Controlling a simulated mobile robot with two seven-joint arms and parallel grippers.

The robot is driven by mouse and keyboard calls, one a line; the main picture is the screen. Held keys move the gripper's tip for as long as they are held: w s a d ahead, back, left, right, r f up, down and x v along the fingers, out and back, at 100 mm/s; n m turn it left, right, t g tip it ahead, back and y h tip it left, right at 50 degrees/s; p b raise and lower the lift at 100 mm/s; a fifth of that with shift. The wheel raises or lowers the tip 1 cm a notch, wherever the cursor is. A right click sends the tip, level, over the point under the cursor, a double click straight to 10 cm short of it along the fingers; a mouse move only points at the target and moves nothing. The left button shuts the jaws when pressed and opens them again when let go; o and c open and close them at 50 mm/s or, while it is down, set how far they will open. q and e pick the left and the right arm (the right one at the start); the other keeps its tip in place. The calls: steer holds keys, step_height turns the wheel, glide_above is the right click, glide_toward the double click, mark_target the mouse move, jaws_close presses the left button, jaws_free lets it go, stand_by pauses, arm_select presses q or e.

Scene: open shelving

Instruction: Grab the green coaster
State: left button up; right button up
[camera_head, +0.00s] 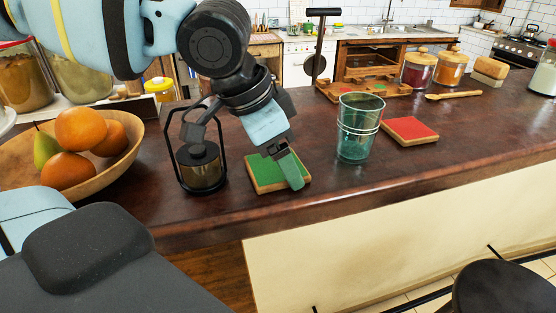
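The green coaster (262,175) is a square with a wooden rim, lying on the dark wooden counter (350,184) near its front edge. My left gripper (290,172) reaches down from the upper left, with its fingertip over the coaster's right side. The finger hides part of the coaster's right side. I cannot tell whether the finger touches the coaster, and the gap between the fingers does not show. My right gripper is not in view.
A black-framed lantern (202,171) stands close left of the coaster. A clear greenish glass (356,140) stands to the right, with a red coaster (410,131) beyond it. A wooden fruit bowl (112,169) is at the left. Jars (419,70) stand farther back.

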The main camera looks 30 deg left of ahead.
arm_select(q)
steer(key=shift+r, duration=0.15)
steer(key=shift+r, duration=0.25)
step_height(320, 180, up, 3)
steer(key=shift+r+p, duration=0.2)
steer(key=shift+p, duration=0.35)
steer(key=s+d+r, duration=0.1)
steer(key=s+d, duration=0.7)
steer(key=s, duration=0.5)
steer(key=shift+s+d, duration=0.15)
steer(key=shift+s, duration=0.25)
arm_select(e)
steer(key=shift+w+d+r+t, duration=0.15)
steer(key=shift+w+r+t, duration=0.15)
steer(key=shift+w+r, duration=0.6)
